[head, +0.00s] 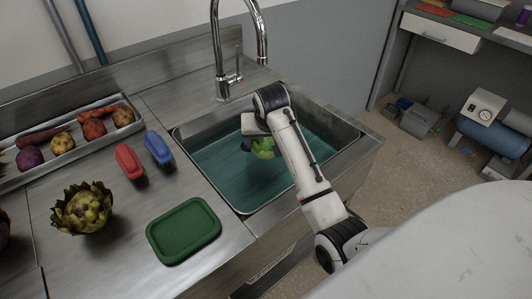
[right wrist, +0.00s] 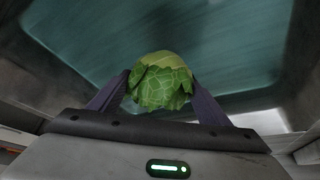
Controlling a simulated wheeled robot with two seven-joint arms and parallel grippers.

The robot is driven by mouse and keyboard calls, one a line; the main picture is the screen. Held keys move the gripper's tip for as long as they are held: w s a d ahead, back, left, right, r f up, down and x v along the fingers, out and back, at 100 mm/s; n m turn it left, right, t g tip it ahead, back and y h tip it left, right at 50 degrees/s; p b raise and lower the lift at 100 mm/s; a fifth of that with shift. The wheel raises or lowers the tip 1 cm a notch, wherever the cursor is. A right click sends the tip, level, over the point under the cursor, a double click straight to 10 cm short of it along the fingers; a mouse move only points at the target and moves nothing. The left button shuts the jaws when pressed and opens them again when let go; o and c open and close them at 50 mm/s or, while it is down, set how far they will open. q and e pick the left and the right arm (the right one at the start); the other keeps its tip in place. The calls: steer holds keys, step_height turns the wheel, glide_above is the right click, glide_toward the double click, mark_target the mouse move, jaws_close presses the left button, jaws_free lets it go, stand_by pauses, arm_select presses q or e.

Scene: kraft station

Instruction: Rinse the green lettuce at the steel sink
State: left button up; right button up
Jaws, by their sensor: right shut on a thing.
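The green lettuce (head: 263,149) is inside the steel sink (head: 188,134), above or at the teal water (head: 222,170); I cannot tell whether it touches the water. My right gripper (head: 258,137) is shut on the lettuce. In the right wrist view the lettuce (right wrist: 162,82) sits between the two fingers of my right gripper (right wrist: 160,95), with the water beyond it. A chrome faucet (head: 222,50) stands at the sink's back edge. No running water shows from it. My left gripper is not in view.
On the steel counter left of the sink are a dark green board or lid (head: 184,231), a red object (head: 129,161), a blue object (head: 158,148) and an artichoke (head: 84,208). A tray (head: 75,150) of several vegetables lies along the back. A shelf (head: 440,32) stands at right.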

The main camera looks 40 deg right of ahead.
mark_target(267, 139)
step_height(267, 139, up, 17)
stand_by(1.5)
steer(key=shift+f, duration=0.1)
stand_by(1.8)
steer(key=shift+r, duration=2)
